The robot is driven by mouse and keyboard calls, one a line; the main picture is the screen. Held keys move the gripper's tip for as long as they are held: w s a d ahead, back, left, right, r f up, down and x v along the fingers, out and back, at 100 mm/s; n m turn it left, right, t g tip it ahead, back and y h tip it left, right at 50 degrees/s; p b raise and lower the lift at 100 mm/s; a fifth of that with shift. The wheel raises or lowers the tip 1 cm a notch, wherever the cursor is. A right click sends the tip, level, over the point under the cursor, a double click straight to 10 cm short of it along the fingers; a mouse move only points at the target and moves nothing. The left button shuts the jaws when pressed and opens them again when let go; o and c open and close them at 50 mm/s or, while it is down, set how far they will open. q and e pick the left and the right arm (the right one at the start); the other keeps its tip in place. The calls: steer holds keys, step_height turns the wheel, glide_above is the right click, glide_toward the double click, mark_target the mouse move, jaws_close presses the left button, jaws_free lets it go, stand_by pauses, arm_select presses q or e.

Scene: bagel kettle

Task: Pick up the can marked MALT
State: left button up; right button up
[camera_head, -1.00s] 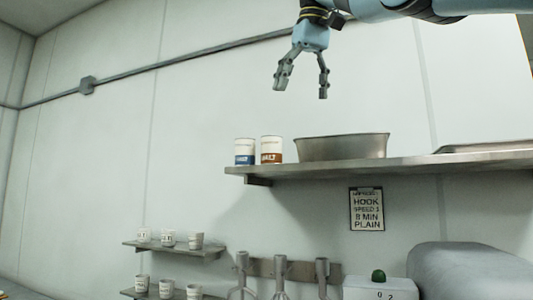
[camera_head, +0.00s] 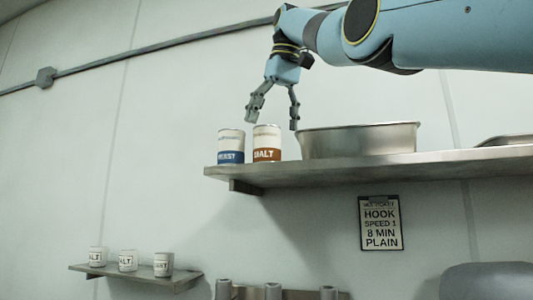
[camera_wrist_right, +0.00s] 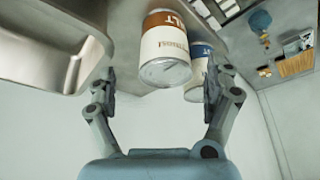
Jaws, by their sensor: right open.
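The MALT can (camera_head: 266,143), white with a brown band, stands upright on the upper metal shelf (camera_head: 330,172). My right gripper (camera_head: 272,127) is open, its fingers just above and around the top of the can in the head view. In the right wrist view the MALT can (camera_wrist_right: 166,50) shows between the open fingers (camera_wrist_right: 160,92), toward the far side, with no clear contact. A white can with a blue band (camera_head: 231,147), its label partly readable as YEAST, stands close to its left. It also shows in the wrist view (camera_wrist_right: 200,70), partly behind the right-hand finger. My left gripper is not seen.
A metal pan (camera_head: 360,141) stands on the shelf just right of the MALT can. Another metal tray (camera_head: 505,140) lies farther right. A sign (camera_head: 381,223) hangs below the shelf. Small white cups (camera_head: 127,260) stand on a lower shelf at left.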

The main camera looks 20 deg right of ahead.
mark_target(267, 140)
steer(key=b+x, duration=0.1)
steer(key=x, duration=0.2)
steer(key=shift+w+a, duration=0.15)
steer(key=shift+w+a+f, duration=0.1)
steer(key=shift+f, duration=0.4)
steer(key=shift+w+a+f, duration=0.1)
steer(key=shift+a+f, duration=0.05)
steer(key=shift+f, duration=0.55)
steer(key=shift+w+f, duration=0.15)
steer(key=c, duration=0.4)
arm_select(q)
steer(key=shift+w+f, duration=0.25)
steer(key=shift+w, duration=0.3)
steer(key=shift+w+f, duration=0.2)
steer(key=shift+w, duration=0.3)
arm_select(e)
steer(key=c, duration=1)
